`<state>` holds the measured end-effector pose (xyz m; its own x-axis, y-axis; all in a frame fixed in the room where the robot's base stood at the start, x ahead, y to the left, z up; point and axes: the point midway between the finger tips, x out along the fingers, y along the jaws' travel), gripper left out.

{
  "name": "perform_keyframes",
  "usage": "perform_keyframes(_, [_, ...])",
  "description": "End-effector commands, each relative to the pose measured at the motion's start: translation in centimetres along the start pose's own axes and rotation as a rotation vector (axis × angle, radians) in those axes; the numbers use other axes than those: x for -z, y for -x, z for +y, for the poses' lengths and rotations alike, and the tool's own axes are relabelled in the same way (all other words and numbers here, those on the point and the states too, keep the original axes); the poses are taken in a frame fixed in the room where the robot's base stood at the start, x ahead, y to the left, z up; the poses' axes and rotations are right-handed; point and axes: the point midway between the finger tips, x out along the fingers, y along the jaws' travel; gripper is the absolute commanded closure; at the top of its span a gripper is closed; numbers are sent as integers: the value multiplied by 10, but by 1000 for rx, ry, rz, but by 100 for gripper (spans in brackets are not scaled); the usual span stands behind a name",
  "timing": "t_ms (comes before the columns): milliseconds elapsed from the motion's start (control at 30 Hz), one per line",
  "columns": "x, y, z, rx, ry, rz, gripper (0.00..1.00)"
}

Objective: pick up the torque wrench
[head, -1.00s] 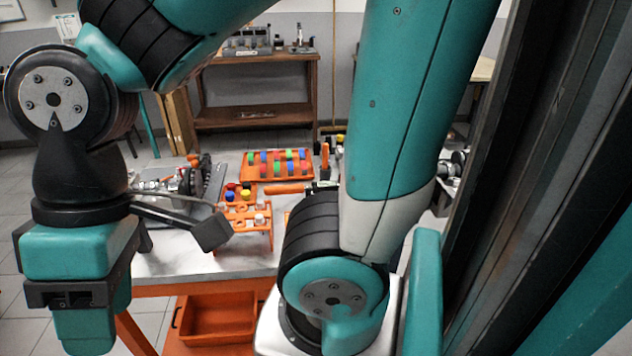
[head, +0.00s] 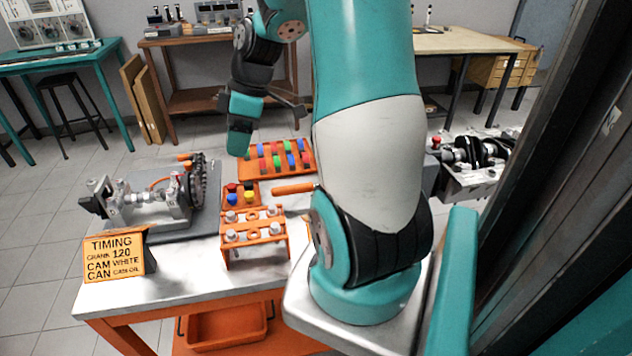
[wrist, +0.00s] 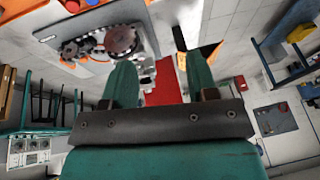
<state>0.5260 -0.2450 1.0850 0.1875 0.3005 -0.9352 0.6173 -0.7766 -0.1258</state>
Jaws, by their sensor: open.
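An orange handle (head: 294,188), which looks like the torque wrench's grip, lies on the workbench just left of my arm. The rest of that tool is hidden behind my arm, so I cannot confirm what it is. My gripper (head: 239,150) hangs above the far side of the bench, near the coloured rack, apart from the handle. In the wrist view my gripper (wrist: 160,75) has its two teal fingers spread with nothing held; a red surface shows beyond them. I cannot make out the torque wrench in the wrist view.
An orange rack with coloured pieces (head: 280,158) and an orange stand with metal parts (head: 254,235) are on the bench. A crank assembly (head: 150,200) is at left, behind a timing sign (head: 114,257). Bare bench top (head: 185,268) shows in front.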

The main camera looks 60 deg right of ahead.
Motion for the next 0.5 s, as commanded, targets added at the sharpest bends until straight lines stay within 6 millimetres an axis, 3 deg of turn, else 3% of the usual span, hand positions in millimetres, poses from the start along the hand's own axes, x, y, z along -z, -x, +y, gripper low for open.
perform_keyframes(33, [-34, 8, 25, -17, -17, 12, 47])
perform_keyframes(100, [-77, 15, 48, -40, -5, 25, 47])
perform_keyframes(233, [-145, 22, 71, -80, 18, 42, 47])
perform_keyframes(367, [-186, 26, 77, -105, 38, 50, 47])
perform_keyframes(500, [-201, 19, 79, -112, 49, 54, 47])
